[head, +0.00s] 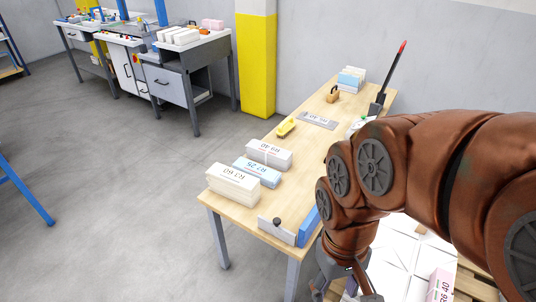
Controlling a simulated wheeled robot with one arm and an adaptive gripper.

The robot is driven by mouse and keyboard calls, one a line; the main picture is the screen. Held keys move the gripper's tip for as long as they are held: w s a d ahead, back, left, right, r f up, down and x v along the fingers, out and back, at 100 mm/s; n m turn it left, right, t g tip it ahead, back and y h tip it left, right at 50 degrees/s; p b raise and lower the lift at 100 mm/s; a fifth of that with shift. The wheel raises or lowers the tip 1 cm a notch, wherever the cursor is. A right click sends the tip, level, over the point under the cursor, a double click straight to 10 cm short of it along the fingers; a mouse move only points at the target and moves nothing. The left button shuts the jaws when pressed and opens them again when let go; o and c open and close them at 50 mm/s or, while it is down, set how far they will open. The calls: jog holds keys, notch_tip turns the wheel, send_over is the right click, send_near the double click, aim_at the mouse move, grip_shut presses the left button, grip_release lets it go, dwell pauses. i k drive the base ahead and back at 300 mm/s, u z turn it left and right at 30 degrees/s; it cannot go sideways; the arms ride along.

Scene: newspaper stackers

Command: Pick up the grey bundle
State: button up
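A pale grey-white bundle (268,154) with printed lettering lies on the wooden table (290,190). It is the farthest of three bundles near the table's left edge. A blue-topped bundle (257,172) and a cream bundle (233,186) lie in front of it, close together. My gripper (345,286) is low at the bottom edge of the picture, to the right of and apart from these bundles. Its fingertips are cut off by the frame, so whether it is open, shut or holding anything does not show.
A pink bundle (440,286) lies at the lower right, by white sheets and a pallet. A yellow brush (286,127), a grey plate (317,120) and a block stack (351,78) are farther back on the table. A yellow-and-white pillar (256,70) stands behind.

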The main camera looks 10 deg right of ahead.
aim_at(280, 159)
jog(key=k, duration=0.55)
jog(key=u, duration=0.75)
jog(key=i, duration=1.8)
jog(key=z, duration=0.7)
